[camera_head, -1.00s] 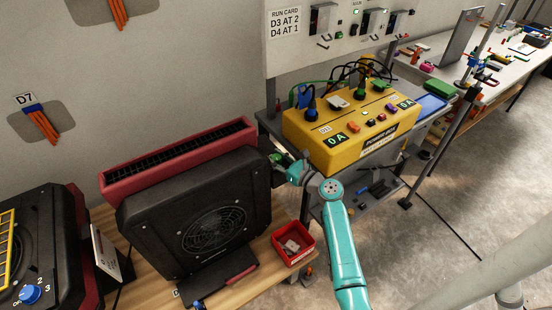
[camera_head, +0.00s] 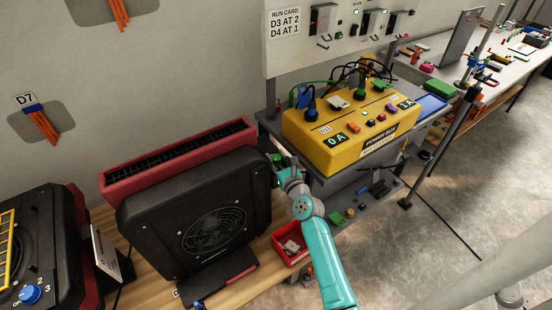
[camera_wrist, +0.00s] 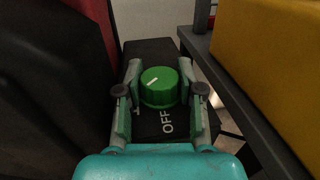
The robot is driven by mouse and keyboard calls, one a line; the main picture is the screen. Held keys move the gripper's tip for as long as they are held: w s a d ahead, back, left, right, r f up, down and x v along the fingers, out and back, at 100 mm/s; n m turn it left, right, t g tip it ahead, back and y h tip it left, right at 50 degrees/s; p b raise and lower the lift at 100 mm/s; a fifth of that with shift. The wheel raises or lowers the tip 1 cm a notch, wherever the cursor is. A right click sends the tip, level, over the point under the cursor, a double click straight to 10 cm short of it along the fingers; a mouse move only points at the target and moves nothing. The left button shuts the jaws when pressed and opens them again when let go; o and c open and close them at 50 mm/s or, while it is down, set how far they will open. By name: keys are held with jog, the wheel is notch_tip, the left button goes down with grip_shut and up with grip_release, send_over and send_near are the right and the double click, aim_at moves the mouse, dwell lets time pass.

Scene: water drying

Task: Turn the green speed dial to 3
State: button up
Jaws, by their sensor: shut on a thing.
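The green speed dial (camera_wrist: 158,87) sits on a black panel of the fan unit, between the two fingers of my gripper (camera_wrist: 160,93) in the wrist view. My gripper is shut on it, one finger on each side. A short white line on the dial's top slants toward the upper right. "OFF" is printed below the dial, and another mark at lower left is partly hidden by a finger. No 3 is readable there. In the head view, my gripper (camera_head: 279,163) is at the right side of the black fan unit (camera_head: 200,215), with the dial (camera_head: 276,157) mostly covered.
A yellow power box (camera_head: 350,135) stands close on the right; its left display reads 0A and its right one 1A. A red bin (camera_head: 291,243) is below my arm. Another unit with a blue dial (camera_head: 30,294) is at far left. A run card (camera_head: 284,22) reads "D3 AT 2, D4 AT 1".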

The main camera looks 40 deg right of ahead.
jog(key=shift+f, duration=0.15)
jog(key=o, duration=0.8)
jog(key=shift+o, duration=0.4)
jog(key=shift+d+n+y, duration=0.1)
jog(key=shift+n+y, duration=0.3)
jog(key=shift+y, duration=0.2)
